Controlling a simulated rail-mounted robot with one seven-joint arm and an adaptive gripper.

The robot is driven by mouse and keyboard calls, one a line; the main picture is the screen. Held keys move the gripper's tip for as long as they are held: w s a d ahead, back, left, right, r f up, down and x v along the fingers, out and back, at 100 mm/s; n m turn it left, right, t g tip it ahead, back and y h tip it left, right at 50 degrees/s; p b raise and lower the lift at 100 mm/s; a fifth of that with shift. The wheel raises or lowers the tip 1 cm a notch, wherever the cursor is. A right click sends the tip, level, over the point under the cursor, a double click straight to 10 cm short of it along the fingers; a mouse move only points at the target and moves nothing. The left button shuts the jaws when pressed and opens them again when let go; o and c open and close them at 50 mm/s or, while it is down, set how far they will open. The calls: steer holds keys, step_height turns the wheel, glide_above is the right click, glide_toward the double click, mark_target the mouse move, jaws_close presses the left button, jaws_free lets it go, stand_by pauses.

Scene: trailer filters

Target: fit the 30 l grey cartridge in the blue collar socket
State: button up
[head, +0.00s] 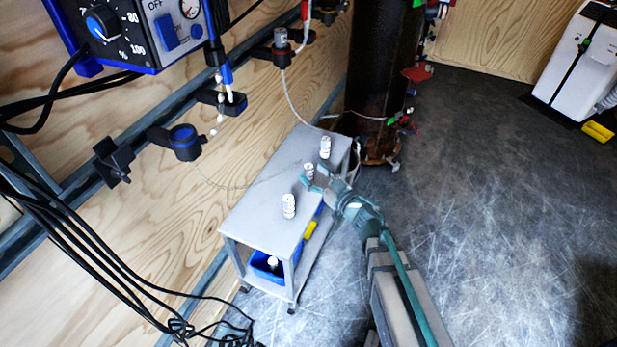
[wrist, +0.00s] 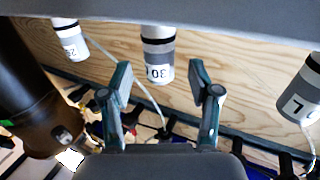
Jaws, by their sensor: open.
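The cartridge marked 30 (wrist: 160,58) is grey and white with a dark band. It stands on the grey cart in the head view (head: 308,170), between two other cartridges. My gripper (head: 314,183) is open at this cartridge. In the wrist view its fingertips (wrist: 161,80) lie to either side of the cartridge with gaps on both sides; I cannot tell how deep it sits between them. The blue collar socket (head: 184,136) is a black holder with a blue ring on the wall rail, left of the cart. Its opening looks empty.
A cartridge marked 7 (wrist: 299,92) and another one (wrist: 71,42) stand on the cart top (head: 262,212). A dark cylinder (head: 378,75) stands behind the cart. Other holders (head: 230,103) line the rail, and a thin cord hangs near the cart.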

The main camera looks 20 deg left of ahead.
mark_target(312, 173)
steer(key=shift+b+x, duration=0.3)
steer(key=shift+x, duration=1.25)
steer(key=shift+d, duration=0.1)
jaws_close()
steer(key=shift+r, duration=0.1)
